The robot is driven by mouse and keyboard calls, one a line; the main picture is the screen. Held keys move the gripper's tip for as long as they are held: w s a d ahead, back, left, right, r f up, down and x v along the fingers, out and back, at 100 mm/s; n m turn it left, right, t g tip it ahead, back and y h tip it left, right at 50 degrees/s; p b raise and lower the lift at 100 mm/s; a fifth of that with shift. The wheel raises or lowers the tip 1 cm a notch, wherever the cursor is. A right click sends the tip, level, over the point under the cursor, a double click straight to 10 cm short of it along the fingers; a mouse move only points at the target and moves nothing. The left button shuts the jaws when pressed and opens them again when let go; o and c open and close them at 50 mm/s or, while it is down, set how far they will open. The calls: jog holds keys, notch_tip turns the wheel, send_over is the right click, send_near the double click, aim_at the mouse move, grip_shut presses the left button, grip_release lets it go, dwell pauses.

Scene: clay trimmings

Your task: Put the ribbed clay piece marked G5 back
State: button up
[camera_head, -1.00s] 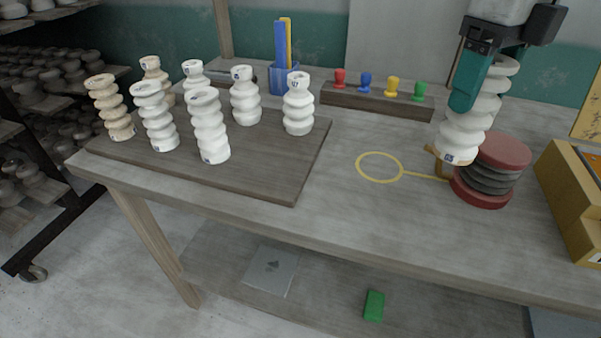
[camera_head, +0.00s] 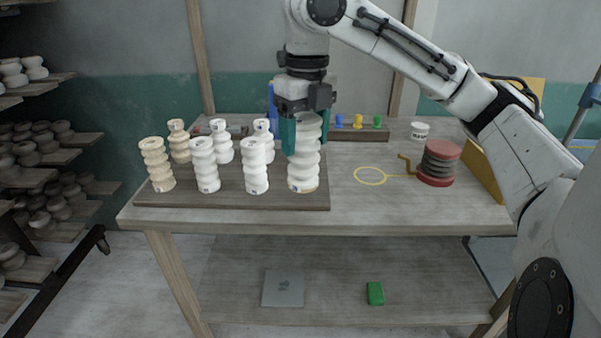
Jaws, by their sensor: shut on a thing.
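My gripper (camera_head: 306,138) is shut on a white ribbed clay piece (camera_head: 304,168), its teal fingers on either side of the upper part. The piece is upright over the front right part of the dark wooden board (camera_head: 230,202). I cannot tell whether its base touches the board. A small blue mark shows at its base, too small to read. Several similar ribbed pieces stand on the board; the nearest is a white one (camera_head: 255,168) just to the left, with a narrow gap. The back right of the board is partly hidden behind the gripper and held piece.
A yellow ring (camera_head: 370,176) is on the bare table right of the board. A red and grey round stack (camera_head: 438,162) stands further right. Colored pegs (camera_head: 358,122) in a wooden rail and a white cup (camera_head: 419,130) are at the back. A green block (camera_head: 375,293) lies on the lower shelf.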

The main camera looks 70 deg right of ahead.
jog(key=s+d+r+m+p, duration=0.1)
jog(key=s+d+m+p, duration=0.5)
jog(key=d+p, duration=0.3)
jog(key=shift+s+m, duration=0.4)
jog(key=shift+m, duration=0.2)
jog(key=w+d+f+p, duration=0.1)
jog(key=w+d+f, duration=0.1)
jog(key=w+f, duration=0.4)
jog(key=w+d+f+p, duration=0.1)
jog(key=w+d+f, duration=0.2)
jog(key=w+f, duration=0.3)
jog(key=shift+w+d+f, duration=0.25)
jog(key=shift+w+f, duration=0.05)
jog(key=shift+f, duration=0.4)
jog(key=shift+f, duration=0.2)
jog(key=o, duration=1.5)
